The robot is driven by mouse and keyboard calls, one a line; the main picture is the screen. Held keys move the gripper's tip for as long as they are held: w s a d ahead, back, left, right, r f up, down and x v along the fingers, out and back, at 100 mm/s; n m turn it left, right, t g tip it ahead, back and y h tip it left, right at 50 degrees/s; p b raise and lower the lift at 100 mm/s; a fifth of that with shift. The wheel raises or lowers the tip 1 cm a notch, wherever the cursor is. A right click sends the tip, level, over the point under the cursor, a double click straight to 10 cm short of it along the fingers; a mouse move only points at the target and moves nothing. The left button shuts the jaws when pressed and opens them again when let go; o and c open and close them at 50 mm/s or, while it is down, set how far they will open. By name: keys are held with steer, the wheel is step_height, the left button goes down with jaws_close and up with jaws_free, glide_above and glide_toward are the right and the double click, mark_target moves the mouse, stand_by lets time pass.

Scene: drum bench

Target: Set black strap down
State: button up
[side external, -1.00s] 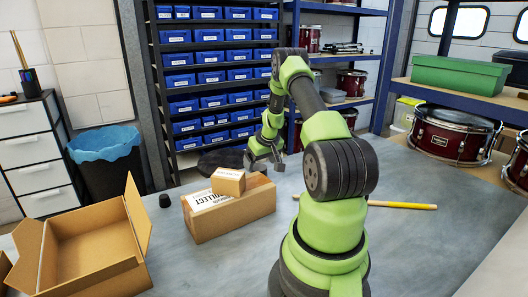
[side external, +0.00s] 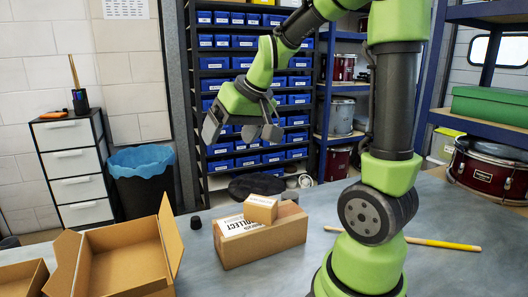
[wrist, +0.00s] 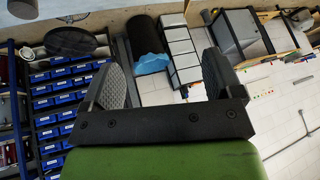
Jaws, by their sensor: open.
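My gripper (side external: 243,128) is raised well above the bench in the side view, its two dark fingers spread apart. In the wrist view my gripper (wrist: 163,82) is open, with nothing between the finger pads. I cannot make out a black strap for certain in any view. A small black object (side external: 195,222) sits on the bench left of the large cardboard box; it is too small to identify. A dark round thing (side external: 257,185) lies behind the boxes, below the blue bins, partly hidden.
A small carton (side external: 260,209) sits on a larger cardboard box (side external: 285,232). An open carton (side external: 125,260) stands at the left. A yellow stick (side external: 440,243) lies on the bench (side external: 475,275) at the right. Drums and a green box (side external: 492,106) are at the right.

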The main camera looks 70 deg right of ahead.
steer(key=s+a+r+n+y, duration=0.1)
steer(key=s+a+r, duration=0.1)
steer(key=s+a, duration=0.3)
steer(key=a, duration=0.3)
steer(key=shift+a+r+t, duration=0.35)
steer(key=shift+r+t, duration=0.05)
steer(key=shift+o, duration=0.5)
steer(key=s+a+y, duration=0.1)
steer(key=s+a, duration=0.4)
steer(key=s, duration=0.2)
steer(key=shift+f+n+y, duration=0.2)
steer(key=shift+n+y, duration=0.2)
